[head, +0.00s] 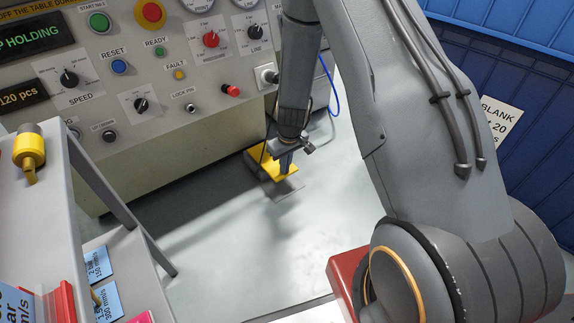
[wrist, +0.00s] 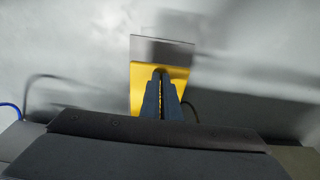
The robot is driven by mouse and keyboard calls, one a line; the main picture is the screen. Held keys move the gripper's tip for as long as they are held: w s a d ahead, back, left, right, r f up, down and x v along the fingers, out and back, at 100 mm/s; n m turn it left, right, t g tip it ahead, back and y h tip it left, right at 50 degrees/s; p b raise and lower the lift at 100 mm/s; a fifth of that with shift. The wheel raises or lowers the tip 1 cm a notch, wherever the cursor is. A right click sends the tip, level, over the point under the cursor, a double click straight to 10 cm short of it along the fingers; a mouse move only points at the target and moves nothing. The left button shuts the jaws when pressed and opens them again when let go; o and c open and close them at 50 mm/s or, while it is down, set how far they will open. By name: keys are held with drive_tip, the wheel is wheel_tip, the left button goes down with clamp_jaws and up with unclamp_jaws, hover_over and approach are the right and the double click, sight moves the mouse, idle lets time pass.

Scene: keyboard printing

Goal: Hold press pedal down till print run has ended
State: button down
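The yellow press pedal (head: 255,157) is on the grey floor at the foot of the press panel, with a grey plate (head: 290,190) at its front edge. In the wrist view the pedal (wrist: 141,76) shows behind my fingers, its lower part hidden by my gripper housing. My gripper (head: 286,170) points down at the pedal's top. Its fingers (wrist: 161,75) are together with only a thin line between them, and hold nothing. The tips appear to touch the pedal, but how far it is pressed cannot be told. A green display (head: 30,40) reads "P HOLDING", its left part cut off.
The press panel (head: 190,85) with knobs and buttons stands behind the pedal. A grey stand (head: 100,185) is at left, blue panelling (head: 530,110) at right. A dark cable runs beside the pedal. Floor in front is clear.

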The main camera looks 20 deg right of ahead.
drive_tip(key=shift+s+a+f+g, duration=0.35)
drive_tip(key=shift+s+f, duration=0.1)
drive_tip(key=shift+s, duration=0.1)
drive_tip(key=shift+w+d, duration=0.1)
drive_tip(key=shift+d, duration=0.25)
idle(1.1)
drive_tip(key=shift+a, duration=0.1)
idle(4.3)
drive_tip(key=shift+r, duration=0.1)
drive_tip(key=shift+r+p, duration=0.4)
drive_tip(key=shift+p, duration=0.2)
drive_tip(key=r+p, duration=0.2)
drive_tip(key=r, duration=0.1)
drive_tip(key=r+p, duration=0.1)
drive_tip(key=p, duration=0.1)
drive_tip(key=shift+w+r, duration=0.15)
drive_tip(key=shift+w, duration=0.2)
drive_tip(key=s+d+r+p, duration=0.1)
drive_tip(key=s+r+p, duration=0.2)
drive_tip(key=r, duration=0.5)
drive_tip(key=shift+s+r+p, duration=0.3)
drive_tip(key=shift+r+p, duration=0.05)
drive_tip(key=shift+p, duration=0.1)
drive_tip(key=shift+d, duration=0.1)
